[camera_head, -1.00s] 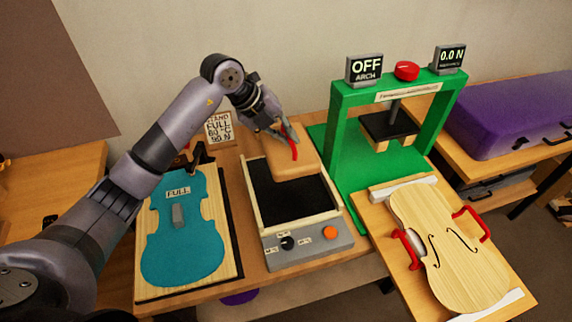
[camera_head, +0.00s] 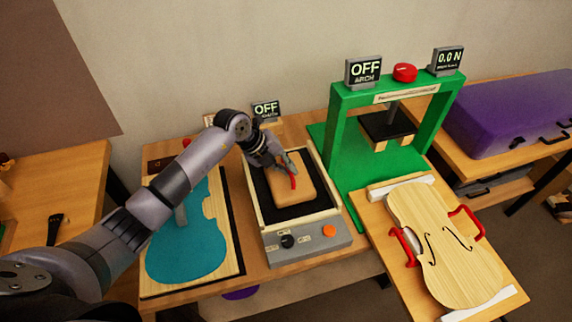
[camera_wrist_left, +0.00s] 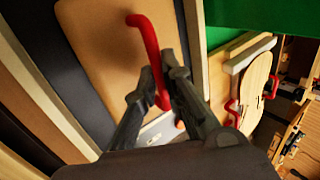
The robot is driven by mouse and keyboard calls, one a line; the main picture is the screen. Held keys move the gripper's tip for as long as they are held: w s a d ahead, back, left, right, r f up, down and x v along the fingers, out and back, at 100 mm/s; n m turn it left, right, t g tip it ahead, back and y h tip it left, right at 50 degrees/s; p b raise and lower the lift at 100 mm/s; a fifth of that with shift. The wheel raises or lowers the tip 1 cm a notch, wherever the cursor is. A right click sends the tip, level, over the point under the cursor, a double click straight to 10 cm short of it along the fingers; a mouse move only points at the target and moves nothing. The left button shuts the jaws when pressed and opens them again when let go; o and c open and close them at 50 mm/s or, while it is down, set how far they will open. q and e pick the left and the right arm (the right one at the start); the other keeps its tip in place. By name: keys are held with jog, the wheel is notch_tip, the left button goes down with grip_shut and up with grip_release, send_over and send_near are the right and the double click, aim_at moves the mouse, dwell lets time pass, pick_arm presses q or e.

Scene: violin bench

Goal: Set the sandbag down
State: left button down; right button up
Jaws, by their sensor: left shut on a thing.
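The sandbag is a tan, rounded block (camera_head: 292,192) with a red handle on top. It is inside the shallow black-floored tray (camera_head: 325,203), over its right part. I cannot tell whether its underside touches the tray floor. My left gripper (camera_head: 290,172) is shut on the red handle. In the left wrist view the fingers (camera_wrist_left: 160,92) close around the red handle, and the sandbag (camera_wrist_left: 112,45) fills the area beyond them. My right gripper is in neither current view.
A green press (camera_head: 338,150) stands right of the tray. A violin body (camera_head: 440,240) with red clamps lies at the front right. A teal violin-shaped piece (camera_head: 190,250) lies at the left. A purple case (camera_head: 510,115) rests at the back right.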

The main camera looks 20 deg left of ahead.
pick_arm(q)
jog(key=shift+w+r, duration=0.1)
jog(key=c, duration=2.1)
grip_release()
jog(key=o, duration=0.4)
